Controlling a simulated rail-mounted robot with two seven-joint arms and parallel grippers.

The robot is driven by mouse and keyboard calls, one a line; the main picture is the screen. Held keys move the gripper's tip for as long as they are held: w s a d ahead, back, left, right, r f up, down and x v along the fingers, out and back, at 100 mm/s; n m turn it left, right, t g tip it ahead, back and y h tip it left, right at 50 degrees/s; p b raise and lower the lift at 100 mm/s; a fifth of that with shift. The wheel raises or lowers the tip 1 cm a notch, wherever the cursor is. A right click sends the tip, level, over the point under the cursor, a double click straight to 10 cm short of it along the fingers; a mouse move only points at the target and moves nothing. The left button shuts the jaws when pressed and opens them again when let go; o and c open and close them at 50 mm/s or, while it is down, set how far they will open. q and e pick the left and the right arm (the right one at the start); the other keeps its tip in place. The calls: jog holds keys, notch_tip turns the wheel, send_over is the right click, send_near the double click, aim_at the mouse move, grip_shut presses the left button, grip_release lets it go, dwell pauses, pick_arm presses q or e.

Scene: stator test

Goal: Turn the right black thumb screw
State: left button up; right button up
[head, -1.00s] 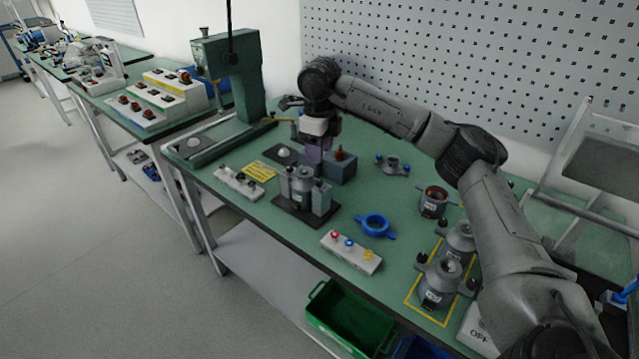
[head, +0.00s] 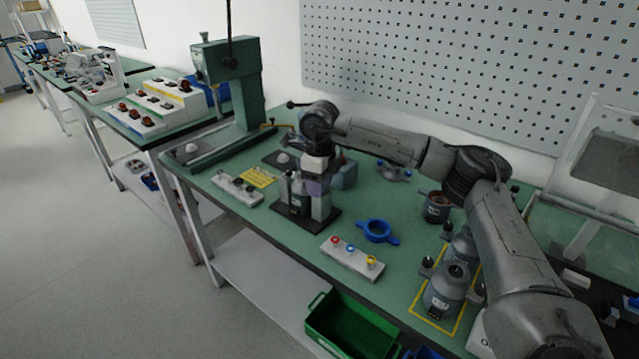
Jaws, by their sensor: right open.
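A test fixture on a dark base plate (head: 288,212) stands mid-bench, with a grey stator (head: 299,201) between its upright grey blocks. My right gripper (head: 316,187) is open, pointing down over the right block (head: 321,208) of this fixture. The right black thumb screw cannot be made out; the gripper hides the top of that side. I cannot tell whether the fingers touch anything. My left gripper is not in view.
A green press (head: 225,85) stands behind left. More stators (head: 443,292) stand in a yellow-marked area. A green bin (head: 350,325) is below the bench edge.

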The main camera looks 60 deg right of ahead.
jog(key=shift+c, duration=0.4)
grip_shut()
jog(key=shift+r+n+p, duration=0.2)
jog(key=shift+n+p, duration=0.1)
jog(key=shift+p, duration=0.5)
jog(key=shift+f+n+p, duration=0.2)
jog(key=shift+n+p, duration=0.2)
jog(key=shift+n, duration=0.1)
jog(key=shift+o, duration=0.4)
grip_release()
